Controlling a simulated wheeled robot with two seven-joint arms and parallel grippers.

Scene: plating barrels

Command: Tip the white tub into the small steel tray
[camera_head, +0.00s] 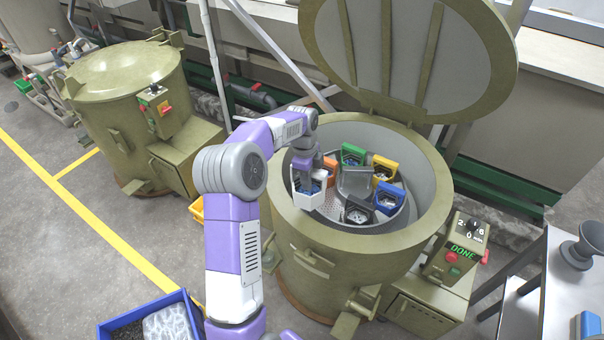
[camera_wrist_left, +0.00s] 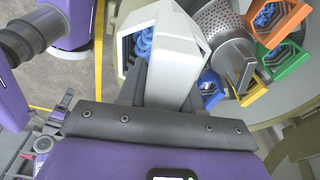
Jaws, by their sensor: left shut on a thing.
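The white tub (camera_head: 308,200) is at the left rim of the open barrel (camera_head: 330,258), raised near the rim's height. My left gripper (camera_head: 304,168) is shut on it. In the left wrist view the white tub (camera_wrist_left: 176,58) fills the top middle, tilted in the picture, with blue pieces (camera_wrist_left: 143,45) in its opening. The dark fingers (camera_wrist_left: 135,88) are partly hidden behind the tub. I cannot make out the small steel tray in either view. My right gripper is not in view.
Inside the barrel, orange, green, yellow and blue tubs (camera_head: 389,198) stand around a grey centre. Its lid (camera_head: 400,60) stands open behind. A control box (camera_head: 457,250) reads DONE. A steel table (camera_head: 570,275) is at right, a blue crate (camera_head: 120,328) at lower left.

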